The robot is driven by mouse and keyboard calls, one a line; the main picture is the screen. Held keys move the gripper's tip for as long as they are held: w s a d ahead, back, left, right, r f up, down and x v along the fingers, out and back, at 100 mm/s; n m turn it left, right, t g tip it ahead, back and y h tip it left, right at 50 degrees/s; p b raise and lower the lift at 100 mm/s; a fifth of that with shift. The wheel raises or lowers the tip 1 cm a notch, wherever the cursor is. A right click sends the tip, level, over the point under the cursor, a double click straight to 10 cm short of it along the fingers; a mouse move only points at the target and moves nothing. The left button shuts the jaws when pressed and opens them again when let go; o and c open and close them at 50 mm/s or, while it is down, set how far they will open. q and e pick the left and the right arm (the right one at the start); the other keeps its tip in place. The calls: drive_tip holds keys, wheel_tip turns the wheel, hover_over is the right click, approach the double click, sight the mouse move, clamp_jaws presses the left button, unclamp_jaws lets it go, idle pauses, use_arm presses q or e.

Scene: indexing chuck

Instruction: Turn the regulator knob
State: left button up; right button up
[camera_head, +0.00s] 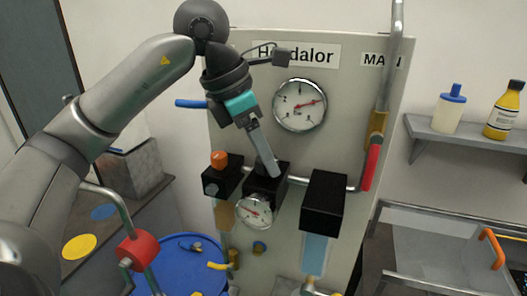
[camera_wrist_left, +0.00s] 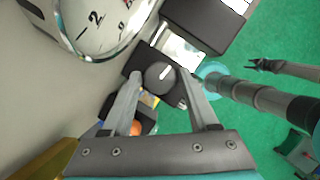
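The regulator is the middle black block (camera_head: 267,186) on the panel, with a small round gauge (camera_head: 256,211) below it. Its knob is hidden behind my gripper in the head view. In the left wrist view the knob (camera_wrist_left: 160,76) is round and dark grey with a pale line across its face, on top of the black block. My left gripper (camera_head: 268,172) reaches down to the block from above. Its fingertips (camera_wrist_left: 161,73) stand apart, one on each side of the knob; I cannot tell whether they touch it.
A large gauge (camera_head: 300,104) sits on the panel above the regulator. A black block with an orange knob (camera_head: 218,159) is on the left, and a larger black block (camera_head: 323,203) on the right. A red-handled lever (camera_head: 372,166) is further right.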

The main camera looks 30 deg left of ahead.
use_arm(q)
clamp_jaws()
idle(0.3)
drive_tip(key=shift+d+n+t+y, duration=0.1)
drive_tip(key=shift+n+t+y, duration=0.45)
drive_tip(key=shift+n, duration=1.45)
drive_tip(key=shift+o, duration=1.7)
unclamp_jaws()
